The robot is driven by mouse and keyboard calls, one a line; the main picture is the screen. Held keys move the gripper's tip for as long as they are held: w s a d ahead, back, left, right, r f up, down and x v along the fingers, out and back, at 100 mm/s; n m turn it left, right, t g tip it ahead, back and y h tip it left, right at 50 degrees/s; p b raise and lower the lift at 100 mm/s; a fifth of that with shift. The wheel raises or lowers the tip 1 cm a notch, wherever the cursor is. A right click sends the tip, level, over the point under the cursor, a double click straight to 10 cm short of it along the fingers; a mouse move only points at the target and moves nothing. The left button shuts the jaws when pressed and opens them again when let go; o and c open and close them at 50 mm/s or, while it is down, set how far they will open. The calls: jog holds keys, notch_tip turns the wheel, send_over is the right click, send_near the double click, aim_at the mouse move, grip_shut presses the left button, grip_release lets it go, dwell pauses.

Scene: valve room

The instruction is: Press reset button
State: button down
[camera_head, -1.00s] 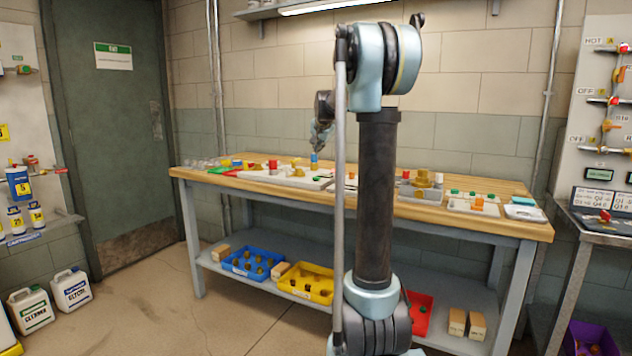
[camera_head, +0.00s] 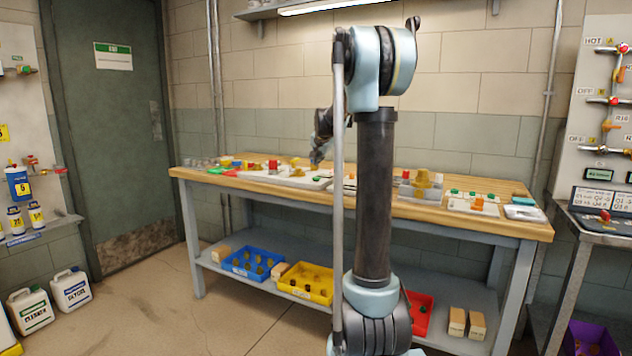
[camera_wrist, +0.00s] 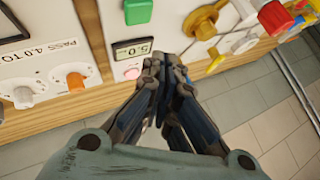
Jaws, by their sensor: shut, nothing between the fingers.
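Above the button is a small display (camera_wrist: 133,50) reading 5.0, and above that a green button (camera_wrist: 137,11). No reset label is readable. In the head view, my gripper (camera_head: 316,160) is low over the panel on the workbench (camera_head: 460,212); the pink button cannot be made out there.
A brass wheel (camera_wrist: 201,24) and a red knob (camera_wrist: 273,17) stand right of the display in the wrist view. An orange knob (camera_wrist: 75,80) and a grey knob (camera_wrist: 24,97) are on the left. Floor shows past the bench's front edge.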

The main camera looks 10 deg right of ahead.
jog(key=shift+f, duration=1.85)
jog(key=shift+f, duration=0.8)
dwell(0.9)
jog(key=shift+r, duration=0.9)
jog(key=shift+r, duration=2.55)
